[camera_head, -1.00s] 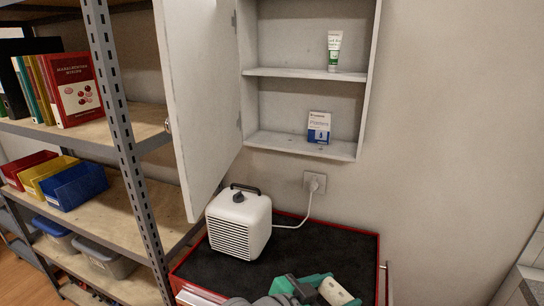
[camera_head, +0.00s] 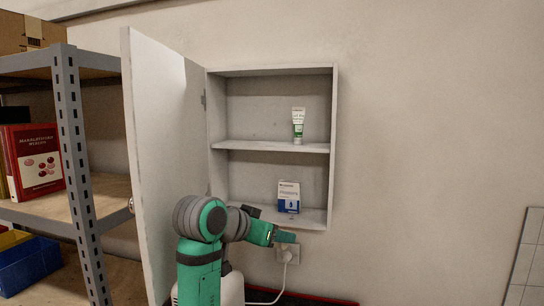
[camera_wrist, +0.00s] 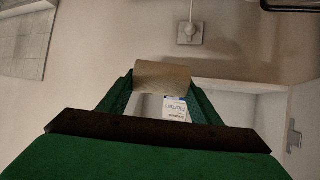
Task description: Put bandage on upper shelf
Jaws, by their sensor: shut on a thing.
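In the wrist view, my gripper (camera_wrist: 161,85) is shut on the bandage (camera_wrist: 162,77), a beige roll held across the fingertips. In the head view, my gripper (camera_head: 285,238) is just below the cabinet's bottom edge, near the wall socket; the bandage is not clearly visible there. The open white wall cabinet (camera_head: 334,150) has an upper shelf (camera_head: 270,147) bearing a white and green tube (camera_head: 298,125) upright at its right. Free board lies left of the tube. A white and blue box (camera_head: 288,198) stands in the lower compartment and also shows in the wrist view (camera_wrist: 175,108).
The cabinet door (camera_head: 165,150) stands open on the left, close to my arm. A wall socket (camera_head: 288,254) with a plugged cable sits below the cabinet. A grey metal rack (camera_head: 72,170) with books and bins stands at far left.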

